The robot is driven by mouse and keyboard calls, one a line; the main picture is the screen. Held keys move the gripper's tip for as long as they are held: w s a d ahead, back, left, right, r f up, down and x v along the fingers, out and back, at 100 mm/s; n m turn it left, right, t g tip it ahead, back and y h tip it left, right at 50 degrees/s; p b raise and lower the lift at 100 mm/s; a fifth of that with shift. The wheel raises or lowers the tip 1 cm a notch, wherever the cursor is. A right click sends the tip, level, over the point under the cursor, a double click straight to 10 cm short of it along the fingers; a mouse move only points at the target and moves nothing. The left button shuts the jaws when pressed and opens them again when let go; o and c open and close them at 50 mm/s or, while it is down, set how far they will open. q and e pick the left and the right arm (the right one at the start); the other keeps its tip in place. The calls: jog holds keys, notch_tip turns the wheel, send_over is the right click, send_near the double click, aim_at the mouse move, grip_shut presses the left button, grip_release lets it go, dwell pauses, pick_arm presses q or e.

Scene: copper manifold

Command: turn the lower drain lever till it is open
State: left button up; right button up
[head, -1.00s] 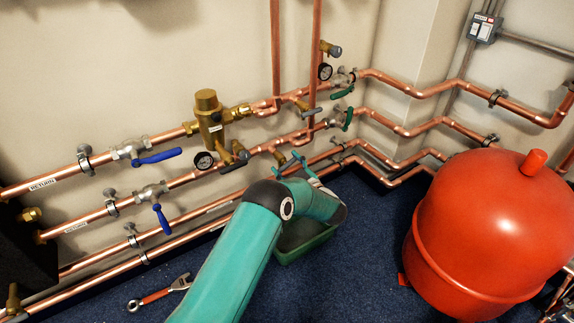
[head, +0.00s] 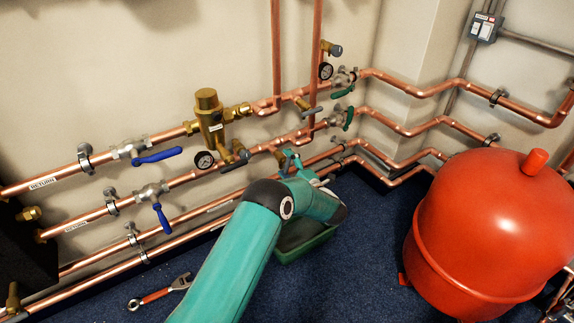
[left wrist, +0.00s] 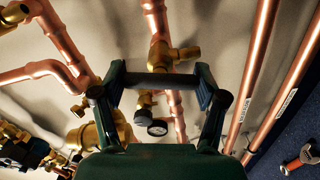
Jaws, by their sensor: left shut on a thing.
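The lower drain valve (left wrist: 162,56) is a brass body in the left wrist view, on a copper branch pipe. Its lever (left wrist: 160,81) shows as a dark grey bar lying across the view, crosswise to that pipe. My left gripper (left wrist: 160,77) is shut on the lever, with one dark green finger at each end of the bar. In the head view my left gripper (head: 291,160) is at the lower pipes, and its fingers and wrist hide most of the valve and lever. My right gripper is in neither view.
Copper pipes (head: 190,222) run along the wall close by. A brass unit (head: 208,115), a gauge (head: 205,160) and blue levers (head: 158,156) stand left of my gripper. A green tray (head: 305,245) is under my wrist, a wrench (head: 160,292) on the floor, a red tank (head: 490,220) at right.

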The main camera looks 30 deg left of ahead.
pick_arm(q)
jog(key=shift+s+f+n, duration=0.15)
jog(key=shift+f+n, duration=0.05)
jog(key=shift+n, duration=1.4)
jog(key=o, duration=1.2)
jog(key=shift+c, duration=0.2)
jog(key=shift+r, duration=0.1)
jog(key=v, duration=1.2)
jog(key=shift+a, duration=0.1)
